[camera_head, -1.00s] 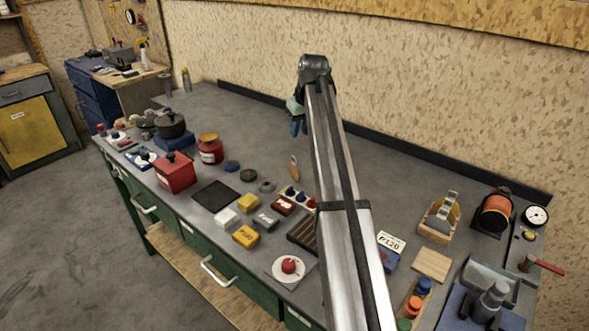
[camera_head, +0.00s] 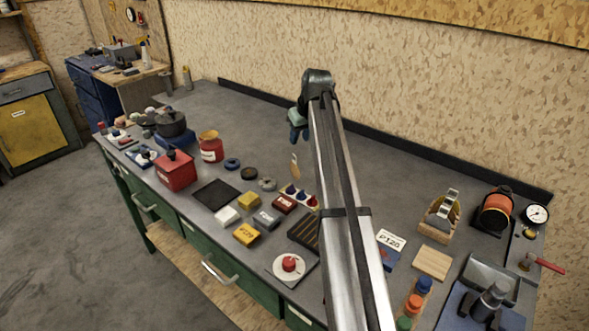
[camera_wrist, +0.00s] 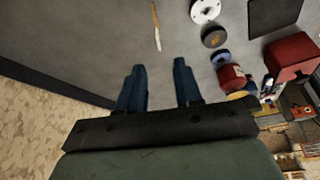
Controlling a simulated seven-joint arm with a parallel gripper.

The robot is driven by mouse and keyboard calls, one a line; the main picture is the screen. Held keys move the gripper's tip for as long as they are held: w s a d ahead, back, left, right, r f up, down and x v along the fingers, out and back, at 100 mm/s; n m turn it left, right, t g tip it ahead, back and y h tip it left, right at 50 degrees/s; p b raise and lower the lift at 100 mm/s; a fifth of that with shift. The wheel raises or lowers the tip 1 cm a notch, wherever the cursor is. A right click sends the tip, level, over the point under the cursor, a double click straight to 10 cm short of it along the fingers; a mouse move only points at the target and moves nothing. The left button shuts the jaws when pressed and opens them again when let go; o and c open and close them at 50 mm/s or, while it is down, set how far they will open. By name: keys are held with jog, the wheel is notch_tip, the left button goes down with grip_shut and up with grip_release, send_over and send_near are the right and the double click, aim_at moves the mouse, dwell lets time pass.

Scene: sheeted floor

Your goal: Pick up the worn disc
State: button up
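Three small discs lie flat in a row on the grey bench top: a blue ring (camera_head: 232,163), a dark disc (camera_head: 249,174) and a grey disc with a hole (camera_head: 267,184). I cannot tell for sure which one is the worn disc. In the wrist view, the grey disc (camera_wrist: 205,10), the dark disc (camera_wrist: 214,37) and the blue ring (camera_wrist: 220,57) show at the upper right. My gripper (camera_head: 298,134) is above the bench, behind the discs and to their right. In the wrist view, its blue fingers (camera_wrist: 160,70) are apart with nothing between them.
A wooden-handled tool (camera_head: 294,166) lies near the grey disc. A red jar (camera_head: 210,147), a red box (camera_head: 176,171) and a black mat (camera_head: 215,194) stand or lie to the left. The back of the bench is clear, along a dark rear edge (camera_wrist: 60,88).

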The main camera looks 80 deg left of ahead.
send_over(293, 161)
jog(key=d, duration=0.2)
jog(key=f, duration=0.7)
jog(key=shift+w, duration=0.4)
jog(key=shift+x, duration=3.15)
jog(key=shift+w, duration=0.1)
grip_shut()
